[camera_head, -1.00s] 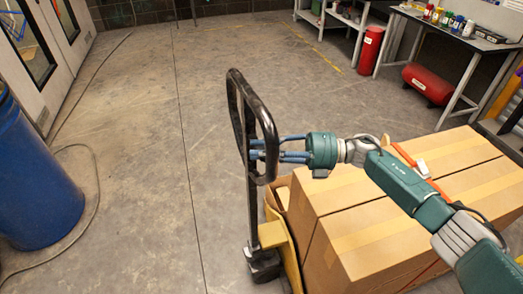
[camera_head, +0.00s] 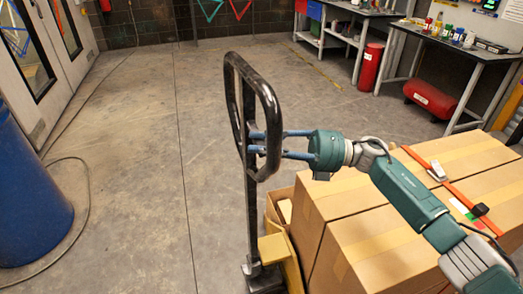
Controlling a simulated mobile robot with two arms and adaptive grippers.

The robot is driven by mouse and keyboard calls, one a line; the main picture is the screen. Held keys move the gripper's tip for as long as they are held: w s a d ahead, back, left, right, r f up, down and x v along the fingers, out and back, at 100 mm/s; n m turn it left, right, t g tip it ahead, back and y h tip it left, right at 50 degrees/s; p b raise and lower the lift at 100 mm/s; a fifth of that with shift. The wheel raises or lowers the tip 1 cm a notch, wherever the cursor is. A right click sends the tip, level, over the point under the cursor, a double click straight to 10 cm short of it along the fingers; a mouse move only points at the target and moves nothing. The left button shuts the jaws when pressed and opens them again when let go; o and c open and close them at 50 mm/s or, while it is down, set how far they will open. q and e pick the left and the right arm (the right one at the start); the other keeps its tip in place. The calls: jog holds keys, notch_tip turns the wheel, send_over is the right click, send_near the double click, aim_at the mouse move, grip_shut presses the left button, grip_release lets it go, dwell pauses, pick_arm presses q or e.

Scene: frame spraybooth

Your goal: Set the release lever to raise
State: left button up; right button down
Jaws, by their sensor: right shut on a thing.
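The black loop handle (camera_head: 275,120) of a yellow pallet jack (camera_head: 272,250) stands upright in the middle of the head view. My right gripper (camera_head: 254,143) reaches it from the right. Its blue fingers pass the near side of the loop, and their tips are shut inside it, at the release lever's place. The lever itself is too small and too covered by the fingers to make out, so its setting cannot be told. My left gripper is not in view.
Strapped cardboard boxes (camera_head: 385,245) sit on the jack under my right arm. A blue barrel (camera_head: 30,200) stands at the left, with a hose on the floor. Workbenches (camera_head: 455,50), a red cylinder (camera_head: 371,66) and a red tank (camera_head: 430,98) are at the back right. The floor behind the handle is clear.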

jog(key=shift+f, duration=0.1)
jog(key=c, duration=1.8)
grip_release()
jog(key=shift+o, duration=0.2)
jog(key=d+f, duration=0.1)
jog(key=d, duration=1.1)
jog(key=shift+s+f, duration=0.15)
jog(key=shift+f, duration=0.05)
